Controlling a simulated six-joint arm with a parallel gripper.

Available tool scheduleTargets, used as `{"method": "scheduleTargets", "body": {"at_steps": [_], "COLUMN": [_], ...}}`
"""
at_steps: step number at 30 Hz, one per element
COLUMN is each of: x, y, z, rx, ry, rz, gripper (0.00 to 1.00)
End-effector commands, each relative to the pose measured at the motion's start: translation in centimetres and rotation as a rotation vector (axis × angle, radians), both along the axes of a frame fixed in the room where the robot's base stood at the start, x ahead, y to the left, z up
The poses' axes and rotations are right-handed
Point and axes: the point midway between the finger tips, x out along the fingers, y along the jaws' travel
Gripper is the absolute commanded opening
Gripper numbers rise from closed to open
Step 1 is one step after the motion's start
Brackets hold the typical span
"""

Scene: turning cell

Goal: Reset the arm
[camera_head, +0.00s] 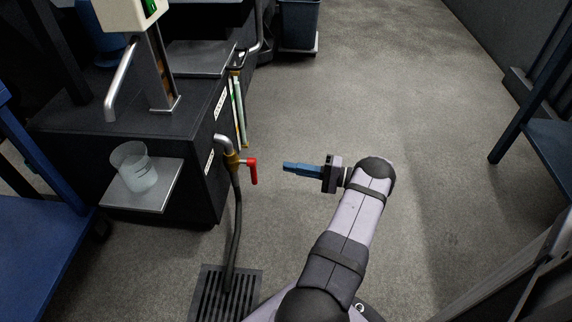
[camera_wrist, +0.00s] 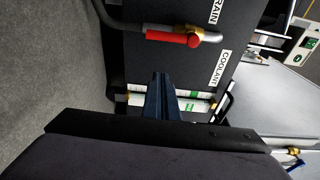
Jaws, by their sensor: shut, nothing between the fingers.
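My gripper (camera_head: 287,166) has blue fingers, shut with nothing between them. In the head view it points left, in open air above the floor, a little right of the red valve handle (camera_head: 253,171) and apart from it. My arm reaches up from the bottom of the picture to it. In the wrist view the gripper's fingers (camera_wrist: 161,80) point toward the dark cabinet (camera_wrist: 185,60), below the red valve handle (camera_wrist: 173,38) in the picture.
A hose (camera_head: 237,230) runs down from the brass valve to a floor grate (camera_head: 225,300). A blue bench (camera_head: 40,250) stands at left. The floor (camera_head: 430,110) to the right is clear.

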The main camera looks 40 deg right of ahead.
Motion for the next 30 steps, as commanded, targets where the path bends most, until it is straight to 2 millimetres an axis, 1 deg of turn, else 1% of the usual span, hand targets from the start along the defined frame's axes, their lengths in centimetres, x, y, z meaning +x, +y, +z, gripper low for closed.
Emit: {"method": "scheduleTargets", "body": {"at_steps": [6, 10, 14, 17, 20, 23, 24, 25, 28, 30], "x": [-0.1, 0.0, 0.3, 0.3, 0.3, 0.3, 0.1, -0.1, -1.4, -2.7], "y": [0.0, 0.2, 1.1, 2.5, 5.5, 10.0, 11.9, 13.4, 18.0, 20.9], "z": [0.0, 0.7, 2.5, 4.5, 7.2, 9.9, 11.0, 11.8, 14.8, 17.0], "rx": [0.0, 0.004, 0.016, 0.03, 0.02, -0.033, -0.064, -0.092, -0.2, -0.294], "ry": [0.0, 0.026, 0.113, 0.222, 0.357, 0.486, 0.535, 0.569, 0.679, 0.748], "rz": [0.0, 0.002, 0.01, 0.019, 0.065, 0.165, 0.214, 0.25, 0.366, 0.441], "gripper": [0.0, 0.0, 0.0, 0.0, 0.0, 0.0, 0.0, 0.0, 0.0, 0.0]}}
